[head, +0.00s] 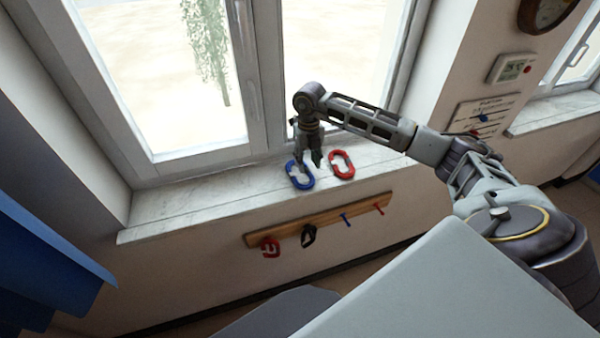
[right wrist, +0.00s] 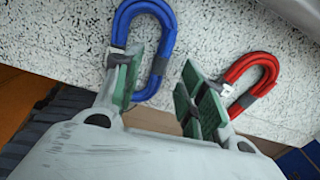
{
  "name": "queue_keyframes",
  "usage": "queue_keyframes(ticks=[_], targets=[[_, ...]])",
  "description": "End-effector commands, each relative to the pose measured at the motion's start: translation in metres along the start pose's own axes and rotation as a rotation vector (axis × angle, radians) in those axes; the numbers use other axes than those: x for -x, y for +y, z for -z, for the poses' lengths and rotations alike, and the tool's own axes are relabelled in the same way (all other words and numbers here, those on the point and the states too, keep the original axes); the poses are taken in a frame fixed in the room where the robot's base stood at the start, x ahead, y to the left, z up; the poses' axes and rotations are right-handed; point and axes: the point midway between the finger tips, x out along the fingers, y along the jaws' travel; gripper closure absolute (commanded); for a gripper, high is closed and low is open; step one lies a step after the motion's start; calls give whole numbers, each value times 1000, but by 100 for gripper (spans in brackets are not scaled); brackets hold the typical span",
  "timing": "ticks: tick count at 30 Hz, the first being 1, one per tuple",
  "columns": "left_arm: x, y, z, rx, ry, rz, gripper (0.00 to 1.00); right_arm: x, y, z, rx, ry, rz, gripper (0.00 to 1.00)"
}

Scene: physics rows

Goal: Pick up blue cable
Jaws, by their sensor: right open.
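The blue cable (head: 300,180) is a coiled loop lying on the window sill. In the right wrist view the blue cable (right wrist: 168,30) extends beyond the left finger, with part of it hidden behind that finger. My right gripper (head: 308,160) is open and low over the sill, at the blue cable. In the right wrist view my right gripper (right wrist: 158,95) has its two fingers apart, with the right side of the blue loop between them. I cannot tell whether a finger touches it. My left gripper is not in view.
A red cable (head: 342,165) lies on the sill just right of the blue one, close to the right finger. A wooden rack (head: 330,219) with pegs is on the wall below. The marble sill (head: 190,200) is clear to the left. The window stands behind.

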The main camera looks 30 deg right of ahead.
Motion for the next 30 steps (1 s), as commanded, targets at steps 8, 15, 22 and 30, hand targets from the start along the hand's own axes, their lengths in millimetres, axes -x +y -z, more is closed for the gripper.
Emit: queue_keyframes(ticks=[8, 15, 22, 30], targets=[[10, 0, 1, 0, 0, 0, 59, -26, 0, 0, -1, 1, 0, 59], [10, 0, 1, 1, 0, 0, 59, -30, 0, 0, -1, 0, 0, 59], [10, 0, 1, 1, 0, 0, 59, -30, 0, 0, -1, 0, 0, 59], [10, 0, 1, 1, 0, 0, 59, -30, 0, 0, -1, 0, 0, 84]])
